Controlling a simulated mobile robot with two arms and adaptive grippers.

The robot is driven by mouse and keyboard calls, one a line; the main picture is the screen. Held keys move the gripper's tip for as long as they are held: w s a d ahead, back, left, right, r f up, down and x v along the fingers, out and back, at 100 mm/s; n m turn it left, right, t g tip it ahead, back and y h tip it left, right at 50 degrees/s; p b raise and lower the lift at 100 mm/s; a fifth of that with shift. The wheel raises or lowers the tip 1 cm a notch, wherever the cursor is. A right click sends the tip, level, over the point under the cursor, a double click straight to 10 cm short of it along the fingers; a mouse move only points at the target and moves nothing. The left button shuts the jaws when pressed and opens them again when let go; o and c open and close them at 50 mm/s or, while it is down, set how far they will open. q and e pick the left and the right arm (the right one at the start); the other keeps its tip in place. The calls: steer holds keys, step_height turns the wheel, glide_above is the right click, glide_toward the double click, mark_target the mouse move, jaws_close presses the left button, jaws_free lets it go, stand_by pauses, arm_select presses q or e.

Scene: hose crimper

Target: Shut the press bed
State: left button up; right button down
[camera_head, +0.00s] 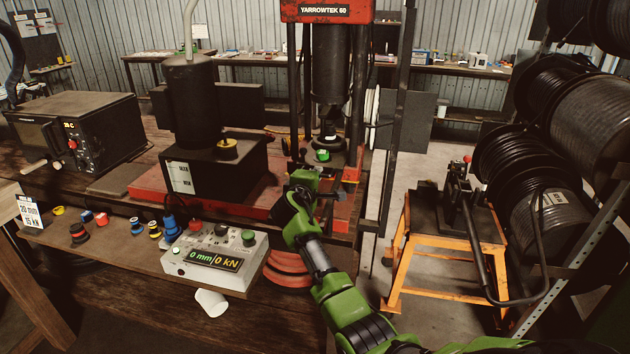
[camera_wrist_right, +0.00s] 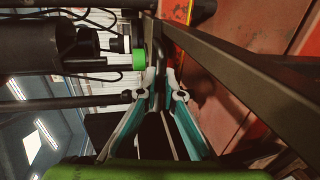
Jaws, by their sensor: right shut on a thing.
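The press (camera_head: 329,75) stands at the back middle, with a red head, dark posts and a dark cylinder. Its red bed (camera_head: 343,212) is low at the front, partly hidden by my right arm. A green part (camera_head: 322,155) sits below the cylinder; a green part also shows in the right wrist view (camera_wrist_right: 139,60). My right gripper (camera_head: 312,192) is at the front of the press. In the wrist view its fingers (camera_wrist_right: 160,78) are closed on a dark bar (camera_wrist_right: 158,45), apparently a handle of the bed. The exact grip is small and dark. My left gripper is out of view.
An orange stand (camera_head: 445,225) is on the right, near black hose reels (camera_head: 555,140).

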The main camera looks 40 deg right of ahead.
steer(key=shift+d+r, duration=0.15)
steer(key=shift+r, duration=0.15)
steer(key=c, duration=2.4)
jaws_free()
steer(key=shift+c, duration=0.2)
steer(key=shift+o, duration=1.3)
steer(key=shift+w+d+f, duration=0.1)
steer(key=shift+d, duration=0.05)
steer(key=shift+a+f, duration=0.15)
steer(key=shift+a, duration=0.25)
steer(key=v, duration=1.1)
steer(key=shift+d, duration=0.1)
